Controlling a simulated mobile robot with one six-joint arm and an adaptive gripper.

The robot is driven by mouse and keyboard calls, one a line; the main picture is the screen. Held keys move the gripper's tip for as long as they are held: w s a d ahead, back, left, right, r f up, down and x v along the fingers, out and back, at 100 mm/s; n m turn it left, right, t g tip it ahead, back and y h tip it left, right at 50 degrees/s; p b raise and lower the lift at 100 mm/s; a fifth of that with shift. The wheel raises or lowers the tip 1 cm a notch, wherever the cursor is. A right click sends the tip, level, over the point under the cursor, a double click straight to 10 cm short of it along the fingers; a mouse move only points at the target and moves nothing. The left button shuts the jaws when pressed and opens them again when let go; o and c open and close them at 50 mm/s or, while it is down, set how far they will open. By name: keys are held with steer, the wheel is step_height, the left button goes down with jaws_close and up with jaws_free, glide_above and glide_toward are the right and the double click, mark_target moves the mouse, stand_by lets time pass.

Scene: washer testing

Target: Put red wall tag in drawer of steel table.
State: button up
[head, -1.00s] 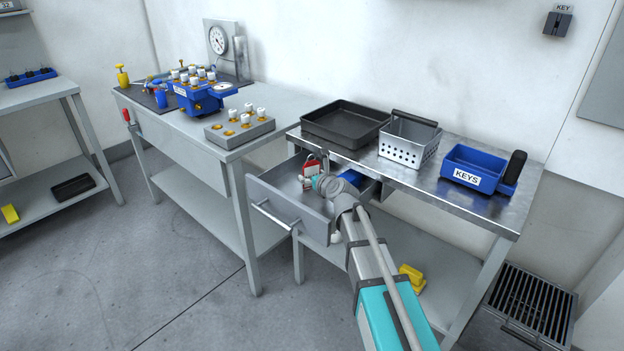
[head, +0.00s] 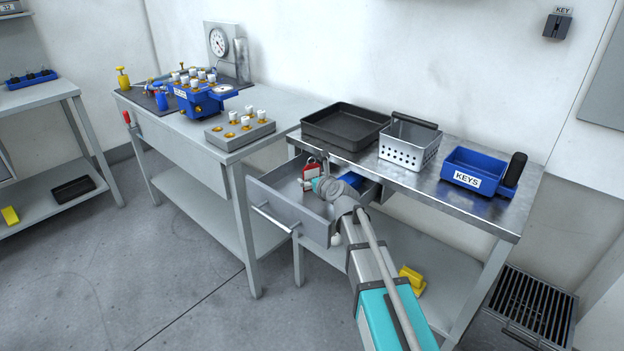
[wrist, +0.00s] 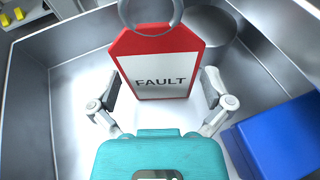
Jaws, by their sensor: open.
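The red wall tag (wrist: 157,62) has a white face reading FAULT and a metal ring at its top. In the wrist view it is inside the pulled-out drawer (wrist: 80,75); I cannot tell whether it rests on the floor or stands tilted. In the head view the tag (head: 311,170) shows small, near the drawer's back, in the open drawer (head: 270,206) of the steel table (head: 400,185). My gripper (wrist: 161,92) is open, its fingers spread on either side of the tag's lower part, with gaps visible. In the head view my gripper (head: 312,184) is low in the drawer, partly hidden.
A blue object (wrist: 280,140) lies in the drawer, right of my gripper. A round dark cylindrical shape (wrist: 210,24) is behind the tag. On the tabletop are a black tray (head: 345,126), a perforated basket (head: 410,142) and a blue KEYS bin (head: 470,168). The drawer walls are close around my gripper.

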steer(key=p+v, duration=0.3)
steer(key=v, duration=0.9)
steer(key=shift+s, duration=0.1)
stand_by(1.3)
